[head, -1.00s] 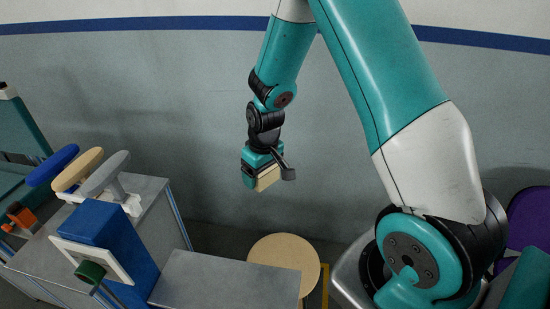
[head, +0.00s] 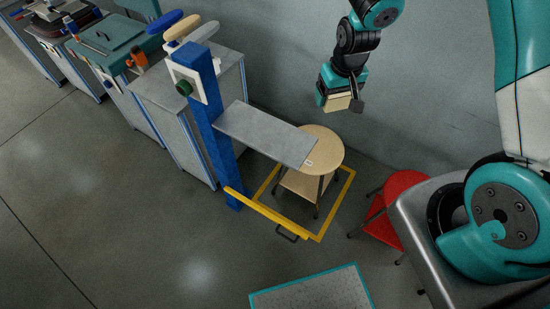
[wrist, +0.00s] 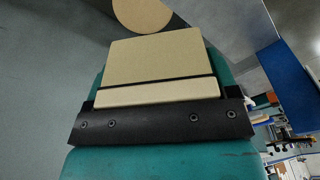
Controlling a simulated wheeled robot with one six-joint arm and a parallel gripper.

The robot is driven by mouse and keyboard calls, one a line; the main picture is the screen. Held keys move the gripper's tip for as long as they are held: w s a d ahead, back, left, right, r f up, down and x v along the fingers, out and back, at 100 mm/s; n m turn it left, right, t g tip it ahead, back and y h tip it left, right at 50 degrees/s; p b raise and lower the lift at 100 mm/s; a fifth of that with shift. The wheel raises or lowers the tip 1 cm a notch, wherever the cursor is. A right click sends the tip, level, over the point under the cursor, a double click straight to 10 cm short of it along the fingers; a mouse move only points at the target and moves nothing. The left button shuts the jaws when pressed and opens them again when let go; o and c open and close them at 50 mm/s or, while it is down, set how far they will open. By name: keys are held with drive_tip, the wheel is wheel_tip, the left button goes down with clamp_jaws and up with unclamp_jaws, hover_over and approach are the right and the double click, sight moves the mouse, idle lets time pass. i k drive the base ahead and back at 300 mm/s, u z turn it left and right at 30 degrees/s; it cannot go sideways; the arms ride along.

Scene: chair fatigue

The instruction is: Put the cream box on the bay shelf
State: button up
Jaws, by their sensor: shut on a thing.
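The cream box (head: 339,104) is held in my gripper (head: 340,100), high above the floor near the wall. In the wrist view the cream box (wrist: 155,60) fills the middle, with a dark line across it and the black jaw bar below it. A grey shelf plate (head: 262,130) sticks out from a blue post (head: 205,105), lower and to the left of the gripper. Its near right end overlaps a round wooden top (head: 325,143) in the picture. A lower wooden shelf (head: 298,184) shows under that top. I cannot tell which is the bay shelf.
A yellow frame (head: 345,190) on the floor surrounds the round stand, with a yellow bar (head: 262,212) at its front. A red chair (head: 400,185) is to the right. Grey cabinets (head: 190,110) line the left. A teal-edged mat (head: 315,290) lies in front; the floor at left is clear.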

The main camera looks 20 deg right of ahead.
sight(264, 131)
drive_tip(key=k, duration=0.2)
drive_tip(key=u, duration=1.7)
drive_tip(key=i, duration=0.85)
drive_tip(key=z, duration=1.55)
